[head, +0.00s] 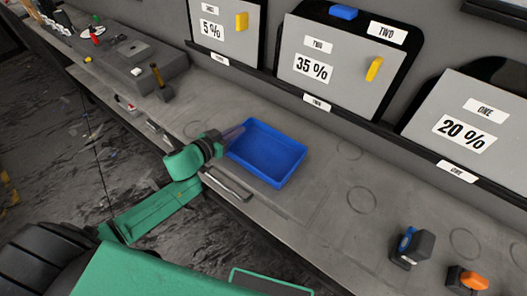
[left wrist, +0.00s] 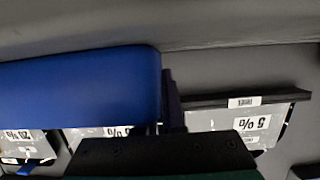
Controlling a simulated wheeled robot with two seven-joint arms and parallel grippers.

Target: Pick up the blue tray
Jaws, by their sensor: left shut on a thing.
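The blue tray (head: 265,152) is a shallow open rectangular tray, seen empty on the grey workbench in the head view. My left gripper (head: 232,134) reaches in from the left and is shut on the tray's left rim. In the left wrist view the tray (left wrist: 85,88) fills the left side as a large blue panel, with a dark gripper finger (left wrist: 172,100) against its edge. I cannot tell whether the tray touches the bench or is slightly above it. My right gripper is in neither view.
Grey panels marked 5 % (head: 225,32), 35 % (head: 335,62) and 20 % (head: 470,125) stand along the back of the bench (head: 325,200). A blue-and-black tool (head: 410,247) and an orange-topped one (head: 468,280) lie at the right. The bench around the tray is mostly clear.

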